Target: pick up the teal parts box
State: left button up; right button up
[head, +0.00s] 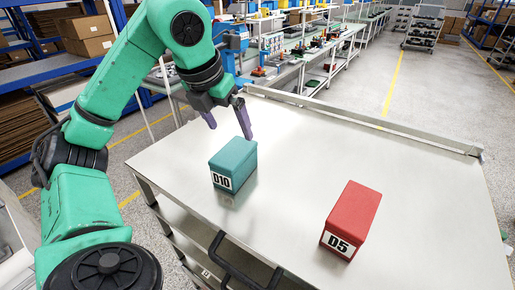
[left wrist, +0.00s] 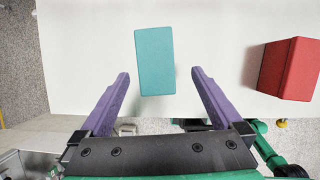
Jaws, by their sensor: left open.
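The teal parts box (head: 234,165), labelled D10, stands on the light metal table toward its left side. In the left wrist view the teal box (left wrist: 155,62) lies ahead of the fingertips, between their lines. My left gripper (head: 226,116) is open and empty, above and just behind the box in the head view. Its two purple fingers are spread wider than the box in the left wrist view (left wrist: 160,74). The fingers do not appear to touch the box. My right gripper is not in view.
A red box (head: 352,220) labelled D5 stands on the same table (head: 420,195), to the right of the teal box. The table has a raised rail (head: 365,119) along its far edge and a dark handle (head: 240,265) at its near edge. The tabletop between the boxes is clear.

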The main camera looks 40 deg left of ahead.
aim_at(232, 154)
pick_arm(q)
jog(key=f+b, duration=0.1)
jog(key=f, duration=0.1)
jog(key=s+f+b, duration=0.1)
jog(key=f, duration=0.1)
jog(key=f+b, duration=0.1)
jog(key=f, duration=0.1)
jog(key=shift+s+a, duration=0.3)
jog(key=shift+s, duration=0.05)
jog(key=shift+w+a+f, duration=0.15)
jog(key=shift+w+f, duration=1)
jog(key=shift+w, duration=0.1)
jog(key=x, duration=0.4)
jog(key=shift+w+a+p, duration=0.1)
jog(key=shift+w+p, duration=0.05)
jog(key=shift+p, duration=0.15)
jog(key=shift+f, duration=0.2)
jog(key=shift+s, duration=0.2)
jog(key=shift+w+f, duration=0.1)
jog(key=shift+w, duration=0.1)
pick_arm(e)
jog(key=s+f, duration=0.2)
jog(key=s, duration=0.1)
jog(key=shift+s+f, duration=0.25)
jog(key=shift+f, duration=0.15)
